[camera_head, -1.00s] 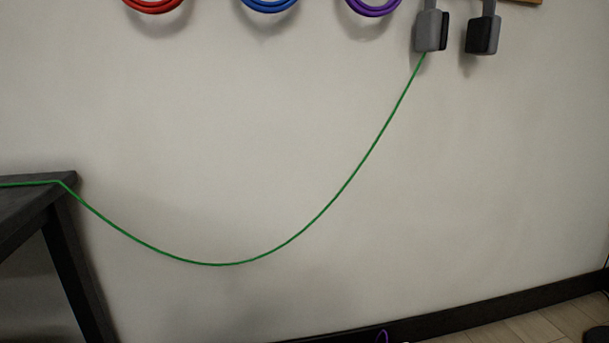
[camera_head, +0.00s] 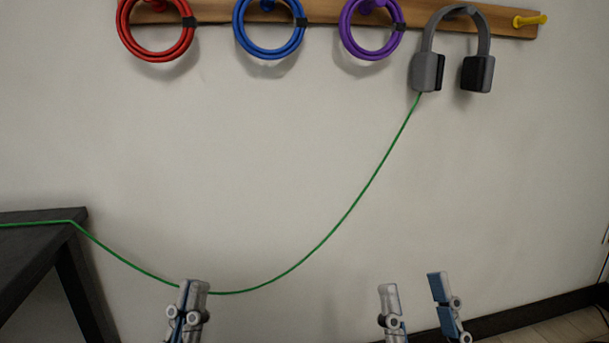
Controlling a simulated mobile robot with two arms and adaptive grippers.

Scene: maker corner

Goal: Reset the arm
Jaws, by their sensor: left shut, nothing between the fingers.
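My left gripper (camera_head: 193,288) is low in the head view, left of the middle. Its fingers are together with nothing seen between them. It overlaps the green cable (camera_head: 352,206) in the picture, and I cannot tell whether it touches it. My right gripper (camera_head: 413,284) is low and right of the middle. Its fingers are spread wide apart and the gap between them is empty. Only the finger ends of both grippers show; my arms are out of frame.
A wooden peg rail (camera_head: 413,14) carries red (camera_head: 157,56), blue (camera_head: 268,51) and purple (camera_head: 370,50) coils and grey headphones (camera_head: 427,71). A yellow peg (camera_head: 530,20) is bare. The green cable sags from the headphones to a dark table (camera_head: 30,250). Wall between is clear.

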